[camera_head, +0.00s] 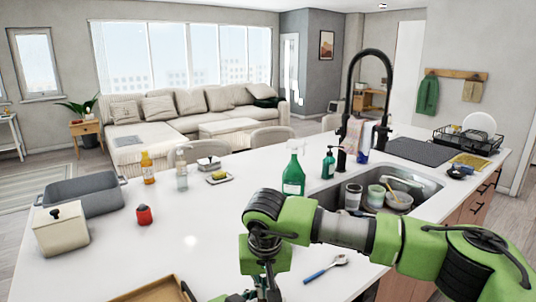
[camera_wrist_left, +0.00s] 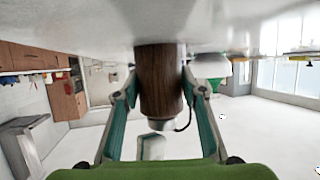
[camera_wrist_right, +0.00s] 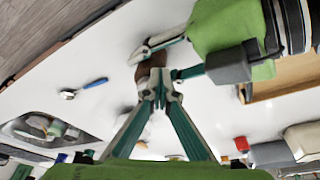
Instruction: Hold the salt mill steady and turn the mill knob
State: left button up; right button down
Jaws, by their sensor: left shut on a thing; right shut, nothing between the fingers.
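The salt mill is a dark brown wooden cylinder (camera_wrist_left: 160,80), seen upside down in the left wrist view, with its base at the counter. My left gripper (camera_wrist_left: 158,85) is shut around its body, one finger on each side. In the right wrist view a small part of the brown mill (camera_wrist_right: 150,66) shows between the left gripper's fingers. My right gripper (camera_wrist_right: 160,90) has its fingertips together, overlapping the mill in that view; I cannot tell whether they touch it. In the head view my right gripper (camera_head: 262,288) hangs at the bottom edge, and the mill is hidden.
A spoon with a blue handle (camera_head: 325,268) lies right of the grippers. A wooden tray (camera_head: 150,290) lies to the left. A red timer-like item (camera_head: 144,214), a lidded box (camera_head: 60,228) and a green spray bottle (camera_head: 293,175) stand farther off. The sink (camera_head: 420,188) is at right.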

pick_arm(q)
jog(key=shift+s+d, duration=0.1)
pick_arm(e)
jog(key=shift+r, duration=0.1)
jog(key=shift+w+v, duration=0.2)
jog(key=shift+v, duration=1.25)
jog(key=shift+w+v, duration=0.15)
jog(key=shift+v, duration=1.35)
jog(key=shift+r, duration=0.15)
notch_tip(320, 180, down, 6)
jog(key=d, duration=0.2)
jog(key=shift+w, duration=0.2)
jog(key=shift+w, duration=0.3)
